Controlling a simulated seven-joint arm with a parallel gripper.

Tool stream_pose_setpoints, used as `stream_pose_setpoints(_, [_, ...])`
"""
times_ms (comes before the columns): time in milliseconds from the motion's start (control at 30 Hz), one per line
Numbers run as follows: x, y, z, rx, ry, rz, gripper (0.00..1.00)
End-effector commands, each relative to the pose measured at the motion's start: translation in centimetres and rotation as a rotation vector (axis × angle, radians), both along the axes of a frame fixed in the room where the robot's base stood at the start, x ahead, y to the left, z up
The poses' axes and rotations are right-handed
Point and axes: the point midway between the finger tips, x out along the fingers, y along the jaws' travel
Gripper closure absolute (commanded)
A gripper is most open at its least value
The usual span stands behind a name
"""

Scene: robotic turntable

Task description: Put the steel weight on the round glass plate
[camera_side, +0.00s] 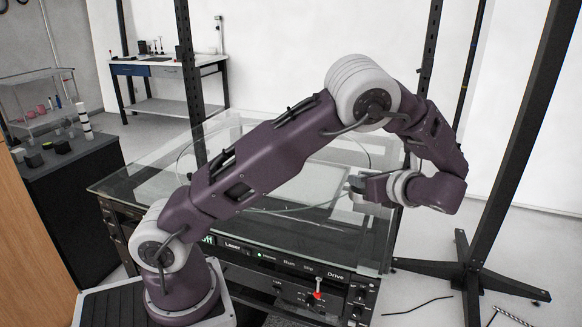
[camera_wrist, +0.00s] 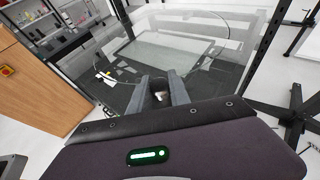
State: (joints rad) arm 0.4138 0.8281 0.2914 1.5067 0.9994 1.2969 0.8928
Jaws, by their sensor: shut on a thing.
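My gripper (camera_side: 353,188) is at the end of the arm, low near the right part of the round glass plate (camera_side: 290,207). In the wrist view, my gripper's two grey fingers (camera_wrist: 160,82) point away over the glass. They are shut on a small pale object (camera_wrist: 160,97) that shows between them, which I take to be the steel weight. The fingers and wrist hide most of it. The clear plate shows mainly as a thin curved rim, and its arc appears in the wrist view (camera_wrist: 228,28). I cannot tell the exact height of the gripper above the glass.
The plate lies over a rectangular glass top (camera_side: 120,188) on a black equipment cabinet with a control panel (camera_side: 290,262). Black posts stand around it, one on a footed stand (camera_side: 470,265) at right. A dark side bench (camera_side: 75,170) holds small items.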

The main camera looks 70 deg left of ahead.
Motion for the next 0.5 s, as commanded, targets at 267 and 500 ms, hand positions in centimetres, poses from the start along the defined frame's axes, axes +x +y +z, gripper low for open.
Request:
stream_pose_setpoints(267, [0.0, 0.0, 4.7, 0.0, -0.005, 0.001, 1.0])
stream_pose_setpoints(500, [2.0, 3.1, 3.2, 0.003, 0.001, -0.059, 1.0])
